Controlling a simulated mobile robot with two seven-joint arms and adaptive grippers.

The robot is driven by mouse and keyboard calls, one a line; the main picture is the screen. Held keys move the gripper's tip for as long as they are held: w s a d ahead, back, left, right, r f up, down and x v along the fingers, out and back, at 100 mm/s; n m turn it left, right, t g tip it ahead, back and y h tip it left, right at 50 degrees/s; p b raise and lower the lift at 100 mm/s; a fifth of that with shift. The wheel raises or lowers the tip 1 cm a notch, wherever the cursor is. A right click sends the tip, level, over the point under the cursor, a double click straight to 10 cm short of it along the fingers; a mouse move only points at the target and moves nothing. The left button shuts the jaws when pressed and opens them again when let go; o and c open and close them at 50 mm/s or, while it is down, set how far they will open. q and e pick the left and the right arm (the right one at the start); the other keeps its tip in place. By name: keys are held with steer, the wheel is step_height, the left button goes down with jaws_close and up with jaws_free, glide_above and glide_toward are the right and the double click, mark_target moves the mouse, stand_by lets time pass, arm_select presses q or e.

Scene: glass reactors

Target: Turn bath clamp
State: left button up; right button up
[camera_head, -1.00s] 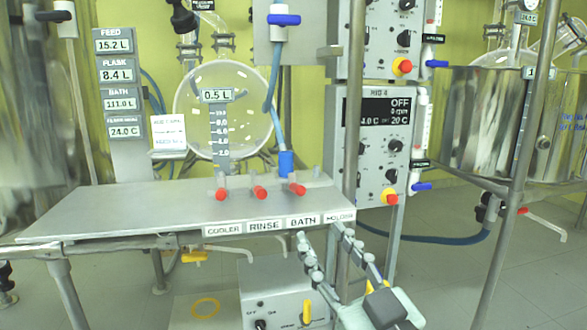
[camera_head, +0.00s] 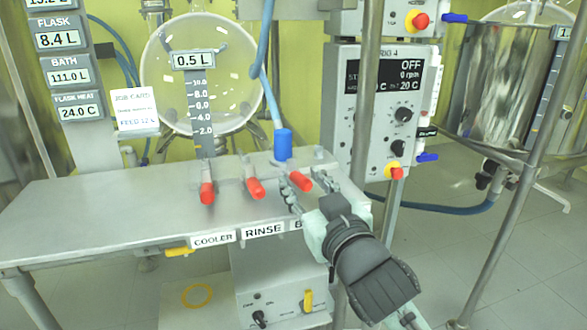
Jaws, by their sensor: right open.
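The bath clamp (camera_head: 301,181), with a red tip, stands on the metal table at the right end of a row of clamps. My right gripper (camera_head: 310,186) comes in from the lower right, and its two fingers are open. One finger is at the left of the bath clamp's red tip and the other at its right. I cannot tell whether either finger touches it. The BATH label (camera_head: 298,225) on the table's front edge is mostly hidden by my gripper. My left gripper is not in view.
The rinse clamp (camera_head: 255,188) and cooler clamp (camera_head: 207,192) stand to the left on the table (camera_head: 90,215). A blue hose fitting (camera_head: 283,144) hangs just behind the bath clamp. A metal post (camera_head: 368,100) rises at the right. The table's left part is clear.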

mark_target(294, 172)
steer(key=shift+x, duration=2.25)
steer(key=shift+c, duration=0.4)
steer(key=shift+a, duration=0.1)
jaws_close()
